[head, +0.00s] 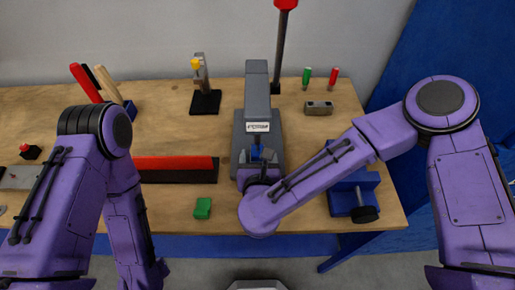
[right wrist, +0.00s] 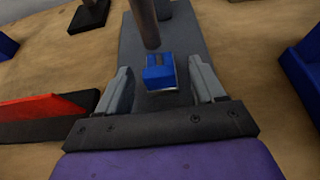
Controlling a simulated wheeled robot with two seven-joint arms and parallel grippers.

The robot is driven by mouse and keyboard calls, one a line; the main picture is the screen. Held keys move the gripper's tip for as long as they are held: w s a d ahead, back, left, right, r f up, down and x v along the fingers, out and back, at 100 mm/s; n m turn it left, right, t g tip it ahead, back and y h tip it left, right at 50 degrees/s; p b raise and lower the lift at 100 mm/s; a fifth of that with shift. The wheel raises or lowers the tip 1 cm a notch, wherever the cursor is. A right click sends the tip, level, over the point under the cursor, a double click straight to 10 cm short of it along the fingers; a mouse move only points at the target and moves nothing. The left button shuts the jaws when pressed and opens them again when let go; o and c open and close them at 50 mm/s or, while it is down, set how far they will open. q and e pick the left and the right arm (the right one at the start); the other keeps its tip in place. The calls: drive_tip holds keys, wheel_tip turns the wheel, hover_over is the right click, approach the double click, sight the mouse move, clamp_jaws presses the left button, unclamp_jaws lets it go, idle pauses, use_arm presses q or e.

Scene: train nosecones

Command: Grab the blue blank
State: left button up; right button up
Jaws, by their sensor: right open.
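The blue blank (head: 257,153) is a small blue block at the foot of the grey press (head: 256,98) in the middle of the bench. In the right wrist view the blank (right wrist: 160,72) sits on the grey press base, just in front of the dark round ram. My right gripper (right wrist: 159,80) is open, with one finger on each side of the blank and a visible gap to both. In the head view my right gripper (head: 258,170) is at the press front, partly hidden by its own wrist. My left arm hangs at the left; its gripper is not visible.
A green block (head: 202,208) lies left of the press, near the front edge. A red bar (head: 174,163) on a dark strip lies further left. A blue vise-like device (head: 354,194) stands at the right. A clamp stand (head: 205,98) is behind.

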drive_tip(key=shift+x, duration=0.75)
drive_tip(key=c, duration=1.1)
drive_tip(key=shift+o, duration=0.2)
drive_tip(key=shift+r, duration=0.15)
